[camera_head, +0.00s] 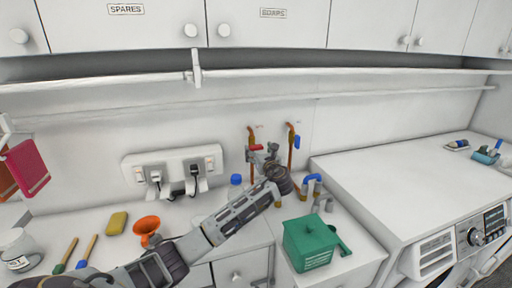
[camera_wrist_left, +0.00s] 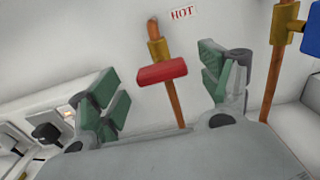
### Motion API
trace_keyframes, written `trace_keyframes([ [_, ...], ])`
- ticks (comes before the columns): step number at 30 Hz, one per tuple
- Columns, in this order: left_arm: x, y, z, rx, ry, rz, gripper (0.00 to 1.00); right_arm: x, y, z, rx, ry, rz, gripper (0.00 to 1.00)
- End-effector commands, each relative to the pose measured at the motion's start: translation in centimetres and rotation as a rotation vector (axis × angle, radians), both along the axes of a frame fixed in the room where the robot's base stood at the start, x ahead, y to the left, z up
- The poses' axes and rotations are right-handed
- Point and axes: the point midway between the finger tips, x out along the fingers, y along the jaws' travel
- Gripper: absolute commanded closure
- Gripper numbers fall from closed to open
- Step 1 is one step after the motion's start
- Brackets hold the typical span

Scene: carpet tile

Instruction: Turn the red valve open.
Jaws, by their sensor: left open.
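The red valve (camera_head: 256,147) has a short bar handle on a copper pipe on the back wall, left of a blue valve. In the left wrist view, the red handle (camera_wrist_left: 162,73) lies crosswise to its pipe, below a "HOT" label. My left gripper (camera_head: 272,152) is in front of the wall, just right of the red handle in the head view. In the left wrist view, the left gripper (camera_wrist_left: 162,82) is open, with green-padded fingers on either side of the handle and gaps at both ends. Its depth from the handle is hard to tell. My right gripper is out of view.
The blue valve (camera_head: 296,141) is on the neighbouring pipe, close on the right. A socket panel (camera_head: 175,170) with plugs is on the left. A green box (camera_head: 311,244) and an orange horn-shaped thing (camera_head: 146,226) stand on the counter below. A rail (camera_head: 130,83) runs above.

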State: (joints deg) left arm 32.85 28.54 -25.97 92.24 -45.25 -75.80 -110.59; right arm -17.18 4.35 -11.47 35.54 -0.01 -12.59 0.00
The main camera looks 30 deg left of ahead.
Motion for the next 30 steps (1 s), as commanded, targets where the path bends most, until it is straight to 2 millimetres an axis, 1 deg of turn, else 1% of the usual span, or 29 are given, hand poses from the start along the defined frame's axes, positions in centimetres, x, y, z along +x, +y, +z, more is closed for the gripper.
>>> trace_keyframes([
  [3,0.8,1.1,0.1,0.001,0.001,0.002,0.21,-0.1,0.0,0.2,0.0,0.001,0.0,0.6],
  [10,2.0,2.5,0.1,0.0,0.0,0.002,0.21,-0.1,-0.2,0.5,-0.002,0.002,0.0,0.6],
  [15,2.4,2.9,0.0,0.0,0.0,0.0,0.21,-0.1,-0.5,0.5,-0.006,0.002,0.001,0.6],
  [24,2.4,2.9,0.0,-0.001,0.001,0.0,0.21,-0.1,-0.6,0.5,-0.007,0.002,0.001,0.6],
  [26,2.4,2.9,0.0,0.0,0.0,0.0,0.28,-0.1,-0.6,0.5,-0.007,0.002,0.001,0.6],
  [30,2.4,2.9,0.0,0.0,0.0,0.0,0.46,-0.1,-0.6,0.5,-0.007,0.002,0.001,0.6],
])
